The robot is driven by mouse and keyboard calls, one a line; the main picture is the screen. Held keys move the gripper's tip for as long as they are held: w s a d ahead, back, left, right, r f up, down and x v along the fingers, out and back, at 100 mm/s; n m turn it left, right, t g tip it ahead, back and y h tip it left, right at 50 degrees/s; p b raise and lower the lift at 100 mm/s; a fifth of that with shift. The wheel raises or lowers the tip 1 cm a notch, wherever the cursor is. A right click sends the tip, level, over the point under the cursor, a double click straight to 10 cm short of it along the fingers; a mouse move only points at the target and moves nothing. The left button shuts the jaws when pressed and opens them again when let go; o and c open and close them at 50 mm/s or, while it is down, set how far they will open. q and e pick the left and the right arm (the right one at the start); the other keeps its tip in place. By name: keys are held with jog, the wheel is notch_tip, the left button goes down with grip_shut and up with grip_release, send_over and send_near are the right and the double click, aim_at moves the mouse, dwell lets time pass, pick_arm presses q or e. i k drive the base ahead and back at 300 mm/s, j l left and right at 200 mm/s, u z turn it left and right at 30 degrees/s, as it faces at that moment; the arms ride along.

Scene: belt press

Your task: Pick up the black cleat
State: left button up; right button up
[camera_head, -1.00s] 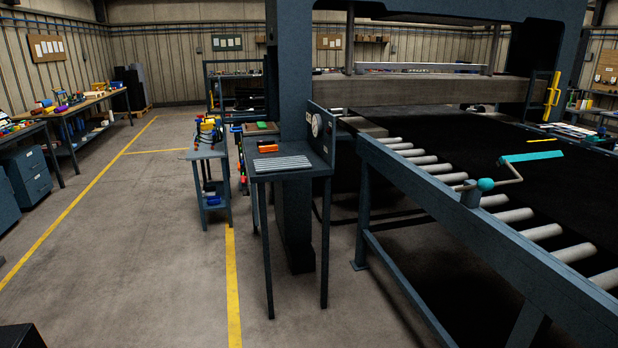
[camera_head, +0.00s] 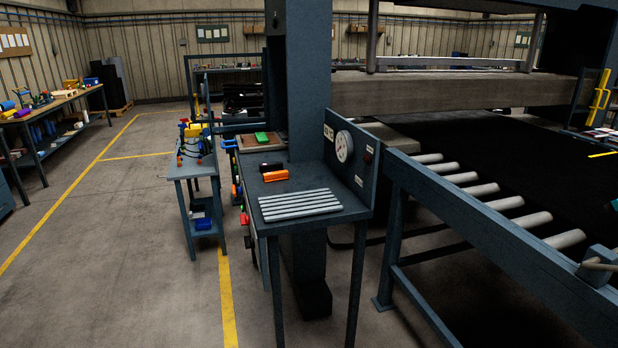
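A small black block (camera_head: 270,167), which looks like the black cleat, lies on the small blue-grey table (camera_head: 318,222) beside the press post. An orange block (camera_head: 275,176) lies just in front of it, touching or nearly so. A green block (camera_head: 261,138) sits in a brown tray (camera_head: 246,144) behind them. A ribbed light-grey plate (camera_head: 300,205) lies nearer the front of the table. Neither of my grippers is in view.
A gauge panel (camera_head: 348,150) stands along the table's right side. The roller conveyor frame (camera_head: 470,220) is at right. A small cart (camera_head: 193,170) with tools stands left of the table. The floor (camera_head: 140,270) in front and to the left is clear.

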aim_at(265, 167)
jog(key=i+j, duration=0.15)
jog(key=j, duration=0.15)
jog(key=i+j+u, duration=0.1)
jog(key=i+j+z, duration=0.2)
jog(key=z, duration=0.2)
jog(key=i+j+z, duration=0.15)
jog(key=j+z, duration=0.25)
jog(key=i+j+z, duration=0.15)
jog(key=j+z, duration=0.15)
jog(key=z, duration=0.15)
